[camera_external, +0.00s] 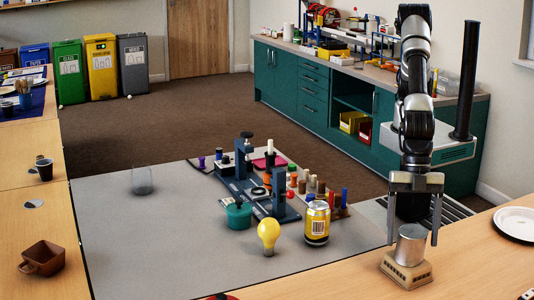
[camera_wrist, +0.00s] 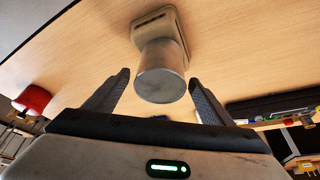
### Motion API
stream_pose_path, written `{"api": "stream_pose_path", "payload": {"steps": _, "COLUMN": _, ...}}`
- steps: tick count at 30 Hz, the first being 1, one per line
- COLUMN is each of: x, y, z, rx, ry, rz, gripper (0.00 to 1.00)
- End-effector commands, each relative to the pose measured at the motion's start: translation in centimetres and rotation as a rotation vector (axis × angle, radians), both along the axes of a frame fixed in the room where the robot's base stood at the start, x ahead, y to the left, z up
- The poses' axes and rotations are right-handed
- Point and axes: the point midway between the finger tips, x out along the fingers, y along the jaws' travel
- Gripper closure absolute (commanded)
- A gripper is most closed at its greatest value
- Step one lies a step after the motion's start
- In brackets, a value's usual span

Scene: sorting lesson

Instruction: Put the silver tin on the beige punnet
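The silver tin (camera_external: 410,248) is a plain metal cylinder. It stands roughly upright on the beige punnet (camera_external: 402,275) at the near edge of the wooden table. My gripper (camera_external: 413,240) is above them with its fingers pointing down, one on each side of the tin. In the wrist view the tin (camera_wrist: 161,75) lies between the two spread fingers, with gaps on both sides. The punnet (camera_wrist: 153,20) shows beyond the tin, which hides part of it. The gripper is open and holds nothing.
A yellow can (camera_external: 317,224) and a yellow bulb (camera_external: 268,234) stand on the grey mat (camera_external: 165,250) to the left. A fixture with several pegs (camera_external: 312,184) is behind them. A white plate (camera_external: 517,222) lies at the right. The wood left of the punnet is mostly clear.

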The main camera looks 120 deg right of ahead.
Motion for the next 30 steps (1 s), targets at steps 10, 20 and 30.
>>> {"api": "stream_pose_path", "payload": {"steps": 10, "x": 0.0, "y": -0.1, "z": 0.9, "rx": 0.001, "ry": -0.001, "rz": 0.0, "gripper": 0.24}}
{"api": "stream_pose_path", "payload": {"steps": 20, "x": -1.3, "y": -2.3, "z": 7.1, "rx": 0.003, "ry": -0.003, "rz": -0.001, "gripper": 0.24}}
{"api": "stream_pose_path", "payload": {"steps": 30, "x": -2.3, "y": -3.8, "z": 11.2, "rx": 0.001, "ry": -0.001, "rz": 0.0, "gripper": 0.24}}
